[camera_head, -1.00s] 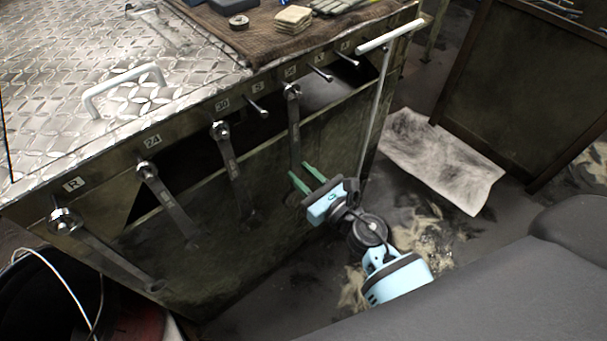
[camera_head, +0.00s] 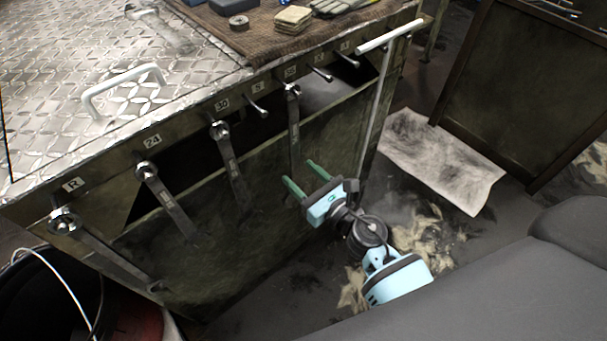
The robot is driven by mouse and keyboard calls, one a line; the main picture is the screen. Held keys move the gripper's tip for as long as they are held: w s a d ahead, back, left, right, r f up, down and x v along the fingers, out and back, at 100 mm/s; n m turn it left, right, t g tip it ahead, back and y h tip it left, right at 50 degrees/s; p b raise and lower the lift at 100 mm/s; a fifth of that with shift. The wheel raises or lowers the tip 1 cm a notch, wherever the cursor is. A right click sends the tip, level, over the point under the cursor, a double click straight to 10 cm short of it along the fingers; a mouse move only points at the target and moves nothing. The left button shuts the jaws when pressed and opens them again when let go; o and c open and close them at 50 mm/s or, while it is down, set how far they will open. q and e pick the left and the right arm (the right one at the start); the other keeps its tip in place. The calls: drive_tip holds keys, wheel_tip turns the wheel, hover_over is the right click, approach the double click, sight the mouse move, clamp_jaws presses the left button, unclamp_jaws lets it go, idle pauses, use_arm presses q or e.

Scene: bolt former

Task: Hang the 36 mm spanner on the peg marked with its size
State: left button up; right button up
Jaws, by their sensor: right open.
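A dark long spanner (camera_head: 294,130) hangs by its ring end on a peg under a small plate (camera_head: 290,71) that seems to read 36. It hangs nearly straight down along the bench front. My right gripper (camera_head: 298,171) is open, its two green fingers pointing up and left near the lower part of this spanner. I cannot tell whether they touch it; the spanner's lower end is hard to see behind the fingers. My left gripper is not in view.
Other spanners hang at plates R (camera_head: 108,248), 24 (camera_head: 167,202) and 30 (camera_head: 232,170). An empty peg (camera_head: 259,110) sticks out between, with more bare pegs to the right. A white rail (camera_head: 373,115) stands right of my gripper. A white sheet (camera_head: 440,160) lies on the floor.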

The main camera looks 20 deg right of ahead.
use_arm(q)
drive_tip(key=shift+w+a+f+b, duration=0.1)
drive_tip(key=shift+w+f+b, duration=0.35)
drive_tip(key=shift+b, duration=0.1)
use_arm(e)
drive_tip(key=v, duration=0.7)
drive_tip(key=shift+s+r, duration=0.2)
drive_tip(key=shift+s, duration=0.1)
drive_tip(key=shift+d, duration=0.1)
